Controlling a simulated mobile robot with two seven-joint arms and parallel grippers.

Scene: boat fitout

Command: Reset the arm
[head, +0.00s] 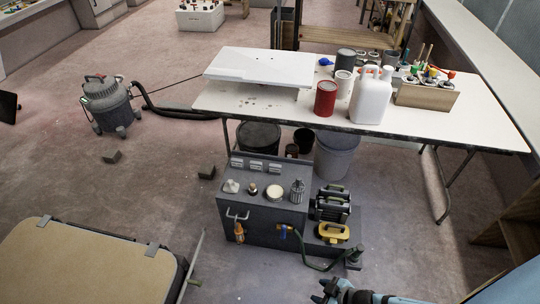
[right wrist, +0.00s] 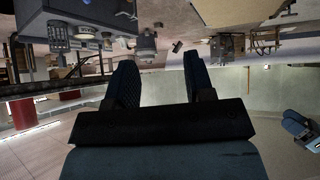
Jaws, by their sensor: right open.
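My right gripper (head: 322,292) is at the bottom edge of the head view, right of centre, with its blue-grey arm coming in from the bottom right. In the right wrist view its two dark fingers (right wrist: 158,80) stand apart with nothing between them. It is in front of the grey equipment unit (head: 262,220), apart from it. My left gripper does not show in the head view.
A white worktable (head: 470,118) with a red can (head: 326,98), a white jug (head: 371,95) and a wooden tool holder (head: 426,95) stands behind the unit. A padded case (head: 80,265) lies at lower left. A vacuum (head: 108,103) stands at left. Open floor lies between.

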